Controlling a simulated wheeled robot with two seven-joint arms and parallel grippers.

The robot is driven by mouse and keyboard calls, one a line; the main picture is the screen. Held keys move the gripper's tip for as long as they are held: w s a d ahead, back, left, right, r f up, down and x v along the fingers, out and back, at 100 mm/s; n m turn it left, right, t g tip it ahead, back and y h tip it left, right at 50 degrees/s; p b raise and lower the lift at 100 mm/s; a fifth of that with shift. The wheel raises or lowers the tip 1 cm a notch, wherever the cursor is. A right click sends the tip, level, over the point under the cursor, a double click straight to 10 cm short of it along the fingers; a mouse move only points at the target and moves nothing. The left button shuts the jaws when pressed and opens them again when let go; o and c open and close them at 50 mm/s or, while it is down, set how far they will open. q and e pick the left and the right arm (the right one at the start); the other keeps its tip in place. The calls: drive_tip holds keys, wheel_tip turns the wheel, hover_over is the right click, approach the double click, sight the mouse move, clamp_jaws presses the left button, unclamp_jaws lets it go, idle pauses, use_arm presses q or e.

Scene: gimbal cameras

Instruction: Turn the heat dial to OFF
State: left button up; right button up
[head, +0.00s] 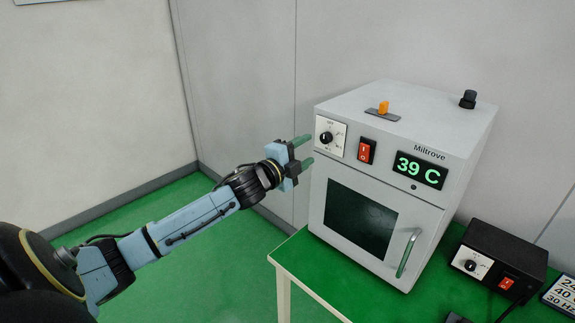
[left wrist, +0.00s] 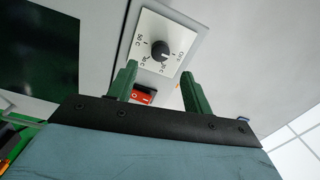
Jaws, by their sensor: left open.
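The heat dial (head: 326,137) is a black knob on a white plate at the upper left of the grey oven's (head: 440,210) front. In the left wrist view the dial (left wrist: 163,50) has temperature marks and an OFF mark at its right; I cannot tell exactly where its pointer stands. My left gripper (head: 306,150) is open and empty, with its green fingers pointing at the dial from a short distance. In the left wrist view its two fingertips (left wrist: 159,72) are on either side below the knob, apart from it. My right gripper is not in view.
Beside the dial is a red rocker switch (head: 366,150), then a display (head: 418,170) reading 39 C.

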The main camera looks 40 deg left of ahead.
use_arm(q)
drive_tip(key=s+b, duration=0.1)
drive_tip(key=s, duration=0.5)
drive_tip(key=shift+s+a, duration=0.15)
drive_tip(key=shift+s, duration=0.15)
drive_tip(key=shift+f, duration=0.1)
